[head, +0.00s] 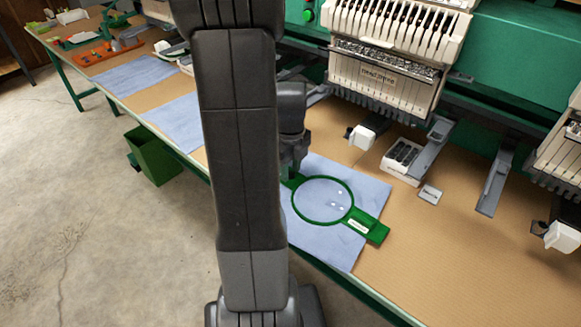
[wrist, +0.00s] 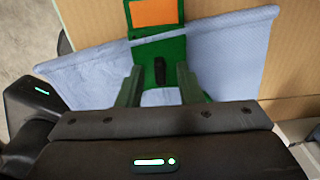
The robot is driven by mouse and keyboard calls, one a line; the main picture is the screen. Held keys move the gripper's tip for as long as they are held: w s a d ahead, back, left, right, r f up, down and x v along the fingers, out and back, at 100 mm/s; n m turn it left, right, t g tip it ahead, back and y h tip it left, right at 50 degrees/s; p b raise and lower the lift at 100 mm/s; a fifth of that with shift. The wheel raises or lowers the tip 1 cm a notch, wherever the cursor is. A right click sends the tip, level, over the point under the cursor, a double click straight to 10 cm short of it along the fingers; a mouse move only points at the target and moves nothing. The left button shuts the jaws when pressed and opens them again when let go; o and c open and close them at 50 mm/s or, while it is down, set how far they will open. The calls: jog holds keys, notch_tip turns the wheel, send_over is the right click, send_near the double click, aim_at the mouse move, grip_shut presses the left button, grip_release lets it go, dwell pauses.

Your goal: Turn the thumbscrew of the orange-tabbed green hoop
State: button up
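The green hoop (head: 296,208) lies on a blue cloth (head: 338,250) on the table in the head view. A green arm with a white label (head: 357,224) sticks out at its right. In the wrist view, its orange tab (wrist: 154,12) is at the top, with a dark thumbscrew (wrist: 160,71) below it on the green bracket (wrist: 172,50). My gripper (wrist: 160,76) is open, one finger on each side of the thumbscrew, with gaps showing. In the head view my gripper (head: 289,168) is at the hoop's left end; my arm hides the tab and thumbscrew.
An embroidery machine head (head: 388,75) with needles overhangs the table behind the hoop. A small white tray (head: 402,158) stands right of the cloth. More blue cloths (head: 180,120) and orange items (head: 97,52) lie farther left. A green bin (head: 152,155) stands beside the table.

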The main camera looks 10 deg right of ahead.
aim_at(290, 171)
jog(key=shift+r, duration=0.1)
notch_tip(290, 171, up, 14)
jog(key=shift+f+p, duration=0.2)
jog(key=shift+p, duration=0.15)
dwell(0.5)
notch_tip(290, 171, down, 14)
jog(key=shift+r+b, duration=0.1)
jog(key=shift+b, duration=0.25)
dwell(0.5)
